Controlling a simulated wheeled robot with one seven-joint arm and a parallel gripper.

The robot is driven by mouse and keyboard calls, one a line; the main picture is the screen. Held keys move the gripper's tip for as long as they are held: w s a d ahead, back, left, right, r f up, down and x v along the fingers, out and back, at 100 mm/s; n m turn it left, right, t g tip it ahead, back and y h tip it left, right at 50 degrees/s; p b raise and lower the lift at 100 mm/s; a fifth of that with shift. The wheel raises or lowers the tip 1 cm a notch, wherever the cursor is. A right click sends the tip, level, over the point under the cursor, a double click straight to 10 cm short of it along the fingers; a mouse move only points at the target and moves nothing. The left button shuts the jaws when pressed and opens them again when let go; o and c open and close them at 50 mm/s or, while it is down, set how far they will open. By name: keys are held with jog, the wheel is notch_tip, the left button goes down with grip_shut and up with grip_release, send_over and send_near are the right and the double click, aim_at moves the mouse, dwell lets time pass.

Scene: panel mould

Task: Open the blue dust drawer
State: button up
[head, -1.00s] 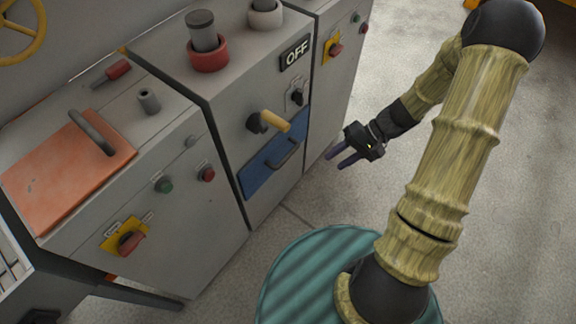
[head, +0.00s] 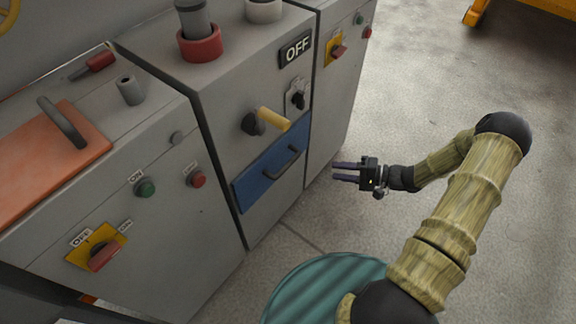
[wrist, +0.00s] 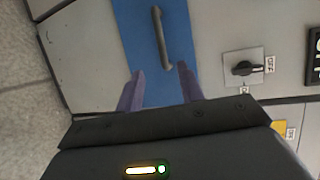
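The blue dust drawer (head: 259,187) is set in the front of the middle grey cabinet, flush and shut. It has a dark bar handle (head: 281,164). The drawer also shows in the wrist view (wrist: 130,30), with its handle (wrist: 161,38) ahead of the fingertips, between their lines. My gripper (head: 334,172) is to the right of the drawer, pointing at the cabinet front, apart from the handle. In the wrist view my gripper (wrist: 160,72) shows two purple fingers spread apart with nothing between them.
A black rotary switch (head: 297,97) and an OFF sign (head: 296,48) are higher up. Red and green buttons sit on the left cabinet.

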aim_at(288, 164)
jog(key=b+x, duration=0.2)
jog(key=x, duration=1.5)
jog(key=shift+a, duration=0.1)
grip_shut()
